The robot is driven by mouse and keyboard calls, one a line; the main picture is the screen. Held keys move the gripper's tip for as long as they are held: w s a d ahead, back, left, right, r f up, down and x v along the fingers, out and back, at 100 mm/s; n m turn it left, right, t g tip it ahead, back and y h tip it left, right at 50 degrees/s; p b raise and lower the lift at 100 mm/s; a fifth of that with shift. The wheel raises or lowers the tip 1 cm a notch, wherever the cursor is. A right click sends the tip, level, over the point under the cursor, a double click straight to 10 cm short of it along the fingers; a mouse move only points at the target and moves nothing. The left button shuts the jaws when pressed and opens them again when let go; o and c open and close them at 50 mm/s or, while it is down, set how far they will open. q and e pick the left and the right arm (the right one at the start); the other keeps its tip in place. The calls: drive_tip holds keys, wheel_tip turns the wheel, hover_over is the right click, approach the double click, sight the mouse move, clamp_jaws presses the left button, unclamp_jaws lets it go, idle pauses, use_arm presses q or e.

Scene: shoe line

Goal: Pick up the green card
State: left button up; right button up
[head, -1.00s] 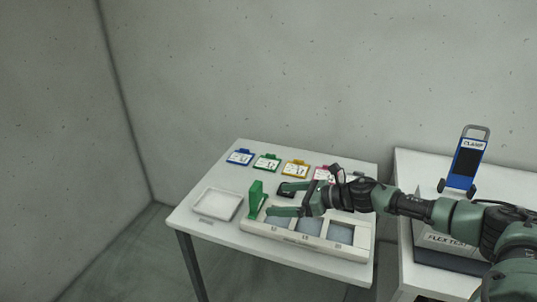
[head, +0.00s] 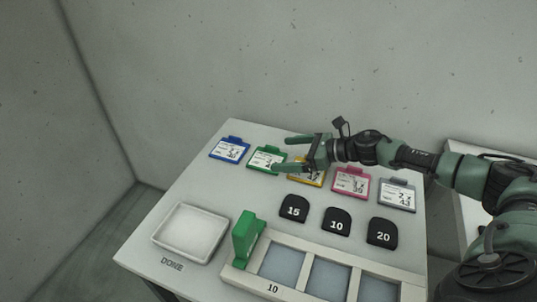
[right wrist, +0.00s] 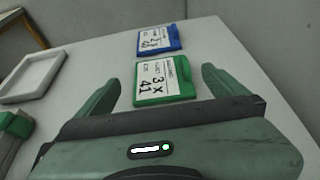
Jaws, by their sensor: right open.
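The green card (head: 267,159) lies flat on the white table in the back row, between the blue card (head: 230,149) and the yellow card. My right gripper (head: 282,153) is open and empty, with its fingers pointing left at the green card's right edge. In the right wrist view the green card (right wrist: 163,81) lies ahead of and between the two spread fingers (right wrist: 160,92), with the blue card (right wrist: 159,40) beyond it. I cannot tell how high the fingers are above the table. My left gripper is not in view.
The yellow card (head: 310,180) is partly hidden under my right gripper. A pink card (head: 351,184) and a grey card (head: 397,194) lie to its right. Several black number tiles (head: 337,221), a white tray (head: 190,233) and a slotted rack (head: 236,274) with a green upright piece (head: 246,237) are nearer.

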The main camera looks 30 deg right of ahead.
sight(267, 159)
drive_tip(key=shift+w+a+f, duration=0.1)
drive_tip(key=shift+w+a, duration=0.4)
drive_tip(key=shift+a, duration=0.35)
drive_tip(key=x, duration=0.4)
drive_tip(key=shift+w+d+f, duration=0.1)
drive_tip(key=shift+w+f, duration=0.25)
drive_tip(key=shift+f, duration=0.15)
drive_tip(key=shift+w, duration=0.15)
drive_tip(key=c, duration=1.4)
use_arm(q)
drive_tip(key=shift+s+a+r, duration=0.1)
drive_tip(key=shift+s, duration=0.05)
use_arm(e)
drive_tip(key=shift+c, duration=0.3)
